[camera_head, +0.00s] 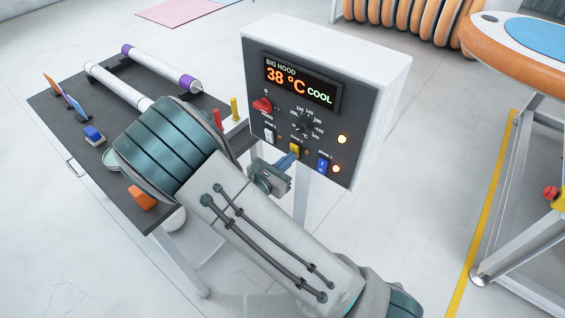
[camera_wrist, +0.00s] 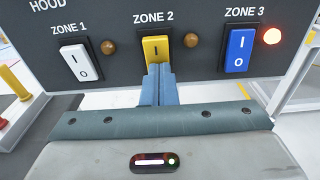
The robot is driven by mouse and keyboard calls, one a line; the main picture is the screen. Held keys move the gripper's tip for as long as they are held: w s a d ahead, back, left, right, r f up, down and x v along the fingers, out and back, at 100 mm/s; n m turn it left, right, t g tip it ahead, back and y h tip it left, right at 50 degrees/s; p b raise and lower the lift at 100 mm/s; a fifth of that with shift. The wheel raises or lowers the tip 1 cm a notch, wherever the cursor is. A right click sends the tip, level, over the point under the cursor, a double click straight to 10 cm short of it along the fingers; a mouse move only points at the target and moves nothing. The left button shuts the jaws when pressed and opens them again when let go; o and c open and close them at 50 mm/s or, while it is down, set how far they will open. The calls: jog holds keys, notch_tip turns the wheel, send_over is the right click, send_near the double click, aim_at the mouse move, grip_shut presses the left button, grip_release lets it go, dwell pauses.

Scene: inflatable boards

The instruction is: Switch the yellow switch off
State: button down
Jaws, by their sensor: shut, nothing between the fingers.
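The yellow switch (camera_wrist: 156,50) sits in the middle of the panel's lower row, under the label ZONE 2. Its "I" mark shows; its lower part is hidden behind my fingertips. My gripper (camera_wrist: 159,72) is shut and empty, with its tips at the lower part of the yellow switch; I cannot tell whether they touch. The round lamp (camera_wrist: 191,41) beside the yellow switch is unlit. In the head view the yellow switch (camera_head: 294,151) shows just above my gripper (camera_head: 290,160), on the front of the white control box (camera_head: 372,85).
A white ZONE 1 switch (camera_wrist: 79,63) is to the left, with an unlit lamp. A blue ZONE 3 switch (camera_wrist: 239,50) is to the right, with a lit lamp (camera_wrist: 272,36). A red knob (camera_head: 262,105) is above. A dark table (camera_head: 120,170) with tools and rolls stands at left.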

jog(key=f+b+v, duration=0.2)
jog(key=f+v, duration=0.1)
jog(key=v, duration=1)
jog(key=shift+s+a, duration=0.25)
jog(key=shift+a, duration=0.15)
jog(key=s+d+r+m+g+y, duration=0.1)
jog(key=s+d+r+m+g, duration=0.15)
jog(key=d+m+g, duration=0.45)
jog(key=s+d+r+m+g+y, duration=0.1)
jog(key=s+d+r+m+g, duration=0.1)
jog(key=d+r+m+g, duration=0.4)
jog(key=s+d+r+m+t+y, duration=0.3)
jog(key=s+d+r+m+y, duration=0.3)
jog(key=m, duration=0.8)
jog(key=r+y, duration=0.1)
jog(key=y, duration=0.2)
jog(key=shift+d+m, duration=0.3)
jog(key=shift+s+f, duration=0.1)
